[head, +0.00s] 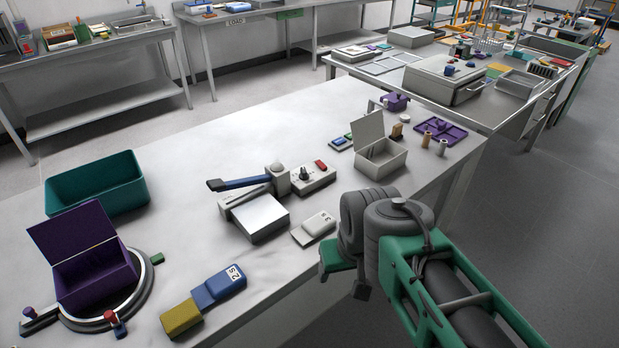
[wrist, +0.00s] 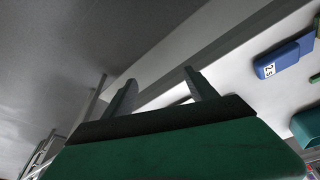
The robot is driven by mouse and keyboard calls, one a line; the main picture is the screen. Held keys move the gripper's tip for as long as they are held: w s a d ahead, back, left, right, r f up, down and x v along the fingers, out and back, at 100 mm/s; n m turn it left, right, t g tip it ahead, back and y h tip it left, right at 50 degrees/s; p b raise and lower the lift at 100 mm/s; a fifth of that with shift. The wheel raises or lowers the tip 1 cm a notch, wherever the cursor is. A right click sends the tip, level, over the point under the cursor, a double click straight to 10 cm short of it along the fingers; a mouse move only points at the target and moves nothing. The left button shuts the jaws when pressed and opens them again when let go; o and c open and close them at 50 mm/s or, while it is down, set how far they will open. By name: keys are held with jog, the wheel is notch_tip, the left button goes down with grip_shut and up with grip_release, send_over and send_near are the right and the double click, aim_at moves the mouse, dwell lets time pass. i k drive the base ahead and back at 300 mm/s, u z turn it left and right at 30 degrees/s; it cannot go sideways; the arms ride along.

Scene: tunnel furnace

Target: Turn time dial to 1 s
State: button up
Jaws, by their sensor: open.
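A small light-grey control box (head: 313,180) stands on the near bench, with a dark round knob (head: 304,174) and a red button (head: 321,165) on top. The knob looks like the time dial; its markings are too small to read. My gripper (head: 361,290) hangs at the bench's right edge, below and right of the control box and well apart from it. In the wrist view, the two fingers of my gripper (wrist: 160,92) are spread with nothing between them. The control box does not show in the wrist view.
A press with a blue lever (head: 240,183) stands left of the control box. A grey labelled block (head: 314,226) lies between the box and my gripper. A blue labelled block (head: 218,287) lies at the front; it also shows in the wrist view (wrist: 283,58). An open grey box (head: 380,160) stands behind right.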

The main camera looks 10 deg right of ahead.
aim_at(303, 175)
jog(key=u, duration=0.5)
jog(key=k, duration=1.15)
jog(key=z, duration=0.5)
jog(key=i, duration=1.45)
jog(key=u, duration=0.3)
